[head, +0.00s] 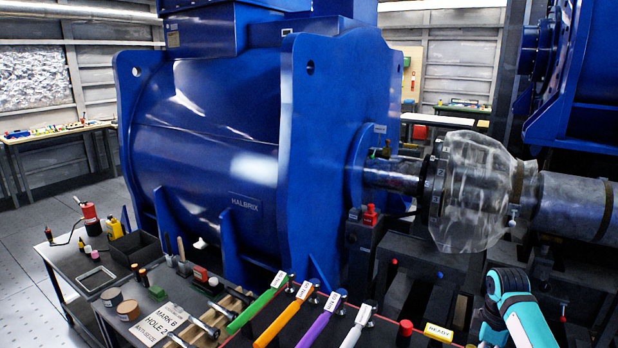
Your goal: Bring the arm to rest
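Part of my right arm (522,312), teal, white and black, shows at the lower right, in front of the shaft stands. I cannot make out any fingers on it, so its gripper is not seen. My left arm and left gripper are out of view. The large blue motor (215,130) fills the middle, with its shaft (392,175) running right to a coupling (437,185) under a clear, wrinkled cover (478,190).
A dark bench (95,282) at the front holds a red-topped can (90,216), a black bin (135,247) and a lettered sign (165,322). Green, orange, purple and white handled tools (312,325) lie along the front. Black stands (400,262) crowd below the shaft.

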